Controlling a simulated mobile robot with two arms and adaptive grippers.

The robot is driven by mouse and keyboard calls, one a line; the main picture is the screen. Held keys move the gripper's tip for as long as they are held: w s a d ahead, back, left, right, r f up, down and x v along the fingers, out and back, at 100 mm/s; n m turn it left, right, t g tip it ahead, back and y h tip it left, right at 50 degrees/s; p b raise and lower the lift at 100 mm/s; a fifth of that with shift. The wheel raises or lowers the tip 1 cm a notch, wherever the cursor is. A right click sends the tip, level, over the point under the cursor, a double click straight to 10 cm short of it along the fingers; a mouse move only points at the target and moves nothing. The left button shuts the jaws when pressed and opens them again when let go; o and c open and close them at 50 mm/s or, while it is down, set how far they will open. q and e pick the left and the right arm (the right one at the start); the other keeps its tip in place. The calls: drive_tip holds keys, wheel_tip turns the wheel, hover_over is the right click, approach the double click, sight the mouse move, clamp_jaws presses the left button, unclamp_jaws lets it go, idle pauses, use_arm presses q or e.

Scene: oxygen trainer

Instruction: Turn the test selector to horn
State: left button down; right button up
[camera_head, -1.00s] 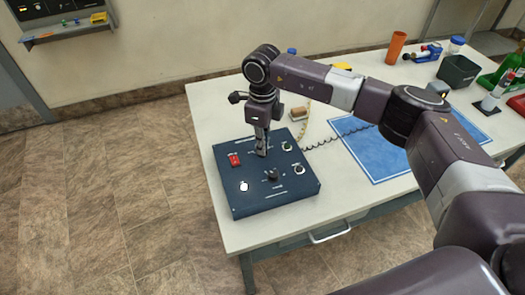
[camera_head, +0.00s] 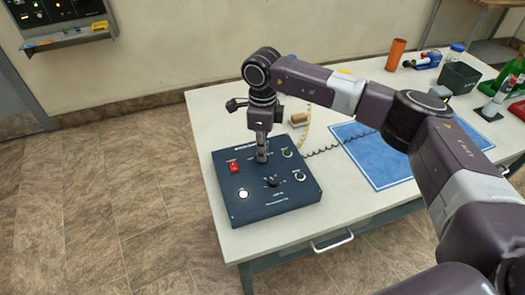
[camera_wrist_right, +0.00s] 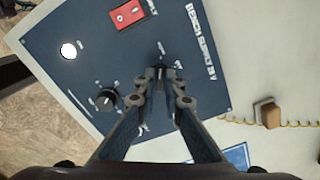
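The dark blue trainer box (camera_head: 225,207) sits on the near left part of the table. My right gripper (camera_head: 262,158) points straight down at its top face, left of the two round ringed fittings. In the right wrist view, the fingers (camera_wrist_right: 164,78) are close together around a small dark part, which looks like the test selector (camera_wrist_right: 161,68); the fingertips mostly hide it, so its pointing direction cannot be read. A separate black knob (camera_head: 271,182) is nearer the front of the box and also shows in the wrist view (camera_wrist_right: 105,99). My left gripper is not in view.
The box also has a red rocker switch (camera_head: 234,168) and a lit white lamp (camera_head: 243,194). A brown block (camera_head: 298,119) and blue mat (camera_head: 372,160) lie beyond it. An orange cup (camera_head: 396,54) and dark bin (camera_head: 459,78) stand farther right.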

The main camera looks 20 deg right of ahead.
drive_tip(key=o, duration=0.3)
wheel_tip(320, 180, up, 12)
drive_tip(key=shift+r, duration=0.1)
idle(0.5)
idle(0.3)
